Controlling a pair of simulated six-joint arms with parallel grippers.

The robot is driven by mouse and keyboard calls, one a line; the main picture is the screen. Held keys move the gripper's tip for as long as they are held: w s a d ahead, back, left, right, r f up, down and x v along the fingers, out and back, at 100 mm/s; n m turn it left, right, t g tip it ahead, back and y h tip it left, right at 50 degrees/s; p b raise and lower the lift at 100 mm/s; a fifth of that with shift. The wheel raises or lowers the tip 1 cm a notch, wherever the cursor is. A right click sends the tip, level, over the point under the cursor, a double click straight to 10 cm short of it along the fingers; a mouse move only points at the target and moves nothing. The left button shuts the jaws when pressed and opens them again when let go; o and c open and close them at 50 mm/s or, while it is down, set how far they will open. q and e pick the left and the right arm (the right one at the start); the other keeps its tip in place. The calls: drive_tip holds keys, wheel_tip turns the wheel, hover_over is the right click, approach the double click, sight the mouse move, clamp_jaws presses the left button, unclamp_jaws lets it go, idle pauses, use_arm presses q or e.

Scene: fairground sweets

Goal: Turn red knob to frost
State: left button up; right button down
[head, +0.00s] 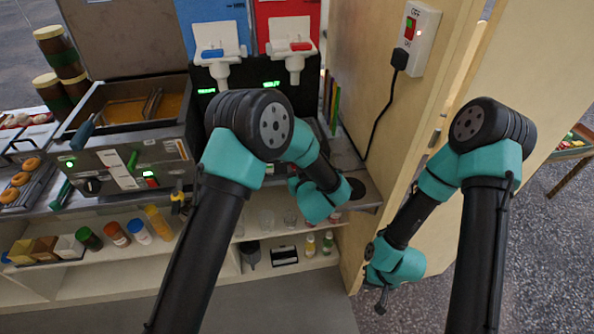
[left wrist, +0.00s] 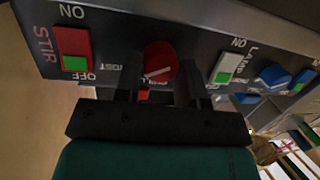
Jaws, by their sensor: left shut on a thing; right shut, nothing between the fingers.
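The red knob (left wrist: 160,58) is in the upper middle of the left wrist view, on a dark panel. My right gripper (head: 380,302) is shut and empty, low by the door-side panel, away from the machine.
A STIR switch (left wrist: 73,48) is left of the knob and a LAMP switch (left wrist: 227,72) right of it, with blue controls (left wrist: 272,76) further right. The fryer (head: 120,150) stands left of my left arm. A wall switch with a plug (head: 417,38) hangs above right.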

idle(0.3)
use_arm(q)
drive_tip(key=o, duration=0.6)
drive_tip(key=shift+o, duration=0.2)
drive_tip(key=v, duration=1.7)
drive_tip(key=shift+s, duration=0.15)
